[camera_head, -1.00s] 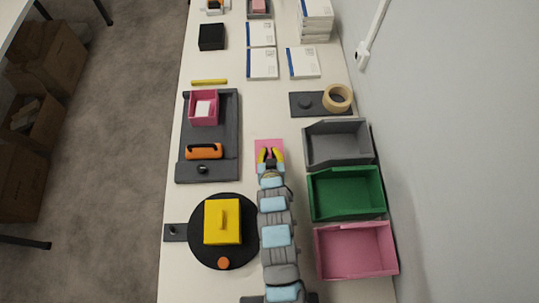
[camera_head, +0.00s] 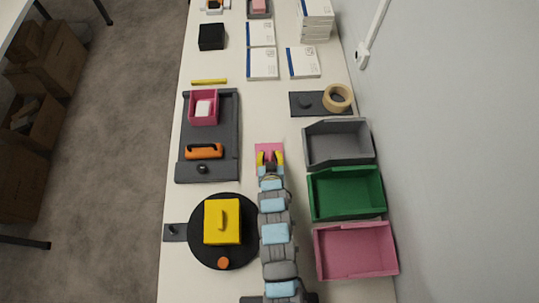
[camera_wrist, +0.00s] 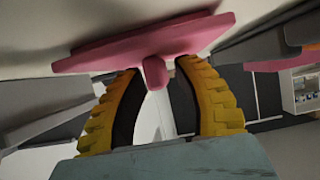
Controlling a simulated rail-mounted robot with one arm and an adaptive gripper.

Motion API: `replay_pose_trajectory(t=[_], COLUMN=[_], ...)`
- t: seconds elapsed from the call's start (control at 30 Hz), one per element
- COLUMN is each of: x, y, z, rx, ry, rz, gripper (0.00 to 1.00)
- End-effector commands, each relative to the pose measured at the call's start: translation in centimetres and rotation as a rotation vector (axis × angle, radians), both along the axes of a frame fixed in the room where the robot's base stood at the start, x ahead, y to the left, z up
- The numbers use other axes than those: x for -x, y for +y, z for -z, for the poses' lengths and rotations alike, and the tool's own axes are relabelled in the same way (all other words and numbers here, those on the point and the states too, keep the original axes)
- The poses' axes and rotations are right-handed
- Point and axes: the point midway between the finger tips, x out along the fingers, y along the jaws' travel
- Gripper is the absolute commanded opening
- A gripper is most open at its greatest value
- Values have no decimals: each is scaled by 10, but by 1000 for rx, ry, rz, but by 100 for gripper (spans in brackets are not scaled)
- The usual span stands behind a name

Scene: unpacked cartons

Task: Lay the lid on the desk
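The pink lid (camera_head: 269,147) is a thin square plate with a small round knob. In the head view it appears to lie flat on the white desk (camera_head: 262,110), left of the grey bin. In the wrist view the lid (camera_wrist: 150,42) spans the space beyond my fingertips, its knob toward me. My gripper (camera_head: 270,158) has its yellow fingers around the knob. In the wrist view the fingers of my gripper (camera_wrist: 157,72) stand apart, with a small gap on each side of the knob. The lid's contact with the desk is hard to judge closely.
Grey (camera_head: 337,142), green (camera_head: 345,193) and pink (camera_head: 355,249) bins line the right edge. A dark tray (camera_head: 222,131) with a pink box (camera_head: 204,107) stands left. A yellow lidded box (camera_head: 222,222) sits on a black disc (camera_head: 245,250). Clear desk lies beyond the lid.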

Motion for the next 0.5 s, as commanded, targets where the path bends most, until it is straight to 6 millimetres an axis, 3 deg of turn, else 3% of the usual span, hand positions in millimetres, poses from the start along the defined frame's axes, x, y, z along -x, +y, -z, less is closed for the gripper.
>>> replay_pose_trajectory(t=[0.27,0.5], x=[1,23], y=[0,-1], z=[-4,-14], rx=[0,-1], ry=[-1,0], rz=[0,0], gripper=[33,33])
